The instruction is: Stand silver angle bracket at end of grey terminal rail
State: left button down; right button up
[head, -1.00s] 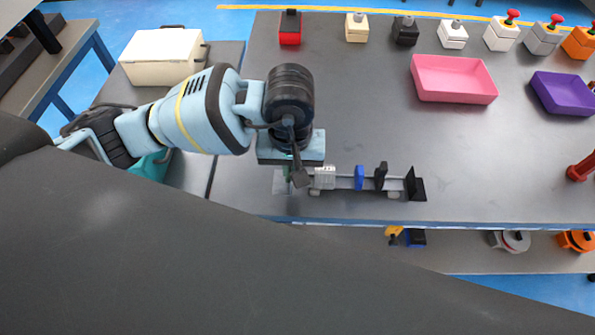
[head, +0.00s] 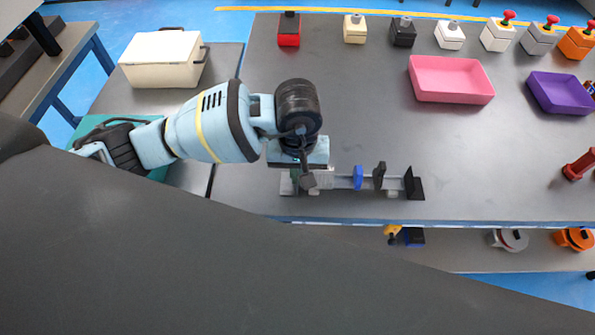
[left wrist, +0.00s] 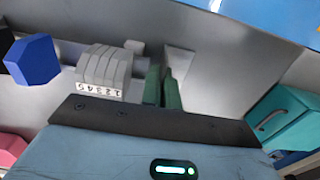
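The grey terminal rail (head: 342,183) lies near the table's front edge. It carries grey numbered terminal blocks (left wrist: 103,72), a blue block (head: 358,177) and a black block (head: 379,175), with a black angle piece (head: 413,186) standing at its right end. My left gripper (head: 306,182) is low over the rail's left end. Its green fingers (left wrist: 164,88) are close together beside the numbered blocks. They look shut on the silver angle bracket (head: 287,184), a pale plate that also shows beyond the fingers in the left wrist view (left wrist: 180,61). Its lower edge and contact with the rail are hidden.
A pink tray (head: 450,80) and a purple tray (head: 560,93) stand at the back right. Several button boxes (head: 450,36) line the far edge. A cream box (head: 163,60) sits on the left table. The table between the rail and the trays is clear.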

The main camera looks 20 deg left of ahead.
pick_arm(q)
jog(key=shift+f, duration=0.15)
jog(key=c, duration=2)
grip_release()
jog(key=shift+o, duration=0.2)
jog(key=shift+r, duration=0.4)
notch_tip(320, 180, up, 12)
jog(key=shift+f, duration=0.25)
